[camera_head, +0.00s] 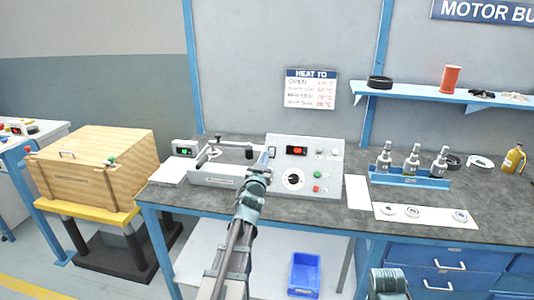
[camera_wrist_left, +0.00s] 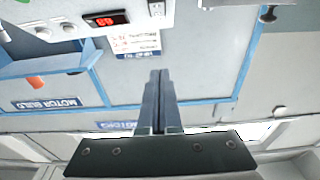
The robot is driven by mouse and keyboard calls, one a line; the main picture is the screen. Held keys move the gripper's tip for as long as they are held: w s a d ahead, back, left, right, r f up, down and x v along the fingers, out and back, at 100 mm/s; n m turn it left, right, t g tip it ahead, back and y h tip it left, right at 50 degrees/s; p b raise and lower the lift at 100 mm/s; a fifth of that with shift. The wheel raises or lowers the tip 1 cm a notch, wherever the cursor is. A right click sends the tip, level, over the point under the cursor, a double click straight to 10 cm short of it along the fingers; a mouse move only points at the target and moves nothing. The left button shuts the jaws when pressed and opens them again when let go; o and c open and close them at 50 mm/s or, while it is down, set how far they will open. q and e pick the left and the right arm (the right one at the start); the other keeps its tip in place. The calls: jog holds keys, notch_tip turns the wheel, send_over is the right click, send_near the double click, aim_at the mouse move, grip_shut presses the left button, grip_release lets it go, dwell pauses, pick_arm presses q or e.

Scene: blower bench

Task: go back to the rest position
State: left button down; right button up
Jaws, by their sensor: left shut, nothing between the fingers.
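My left gripper (camera_head: 270,155) reaches up over the bench, in front of the white control box (camera_head: 329,160) with a red display, a dial and buttons. In the left wrist view its two long fingers (camera_wrist_left: 158,75) lie together, shut with nothing between them. That view is upside down, with the control box's display (camera_wrist_left: 106,18) at the top left. A teal part of my right arm shows at the bottom right of the head view; its gripper is out of view.
White mats with small rings lie at the front. A wooden crate (camera_head: 92,160) stands left. A blue bin (camera_head: 304,274) sits below.

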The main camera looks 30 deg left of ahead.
dwell(0.5)
pick_arm(q)
jog(key=s+d+f+g+h, duration=0.1)
jog(key=s+d+f+g, duration=0.1)
jog(key=d+f, duration=0.3)
jog(key=s+d+f+m+g+h, duration=0.1)
jog(key=s+d+f+g, duration=0.1)
jog(key=d+f, duration=0.3)
jog(key=s+d+f+g, duration=0.2)
jog(key=d+f+g, duration=0.2)
jog(key=d+f, duration=0.2)
jog(key=shift+s+d+f+m+g+h, duration=0.1)
jog(key=shift+s+d+m+g+h, duration=0.1)
jog(key=shift+d, duration=0.4)
jog(key=shift+s+d+m+g+h, duration=0.1)
jog(key=shift+s+d+m+h, duration=0.1)
jog(key=shift+d, duration=0.4)
jog(key=s+d+f+m+g+h, duration=0.1)
jog(key=s+d+f+m+g, duration=0.3)
jog(key=s+d, duration=0.6)
jog(key=s+d+f+m+g, duration=0.1)
jog(key=s+d+f+g, duration=0.4)
jog(key=s, duration=0.9)
notch_tip(320, 180, up, 14)
jog(key=g+p, duration=0.1)
jog(key=p, duration=1.1)
jog(key=shift+s+d+f+p, duration=0.25)
jog(key=shift+s+d+p, duration=0.05)
jog(key=shift+d+p, duration=0.15)
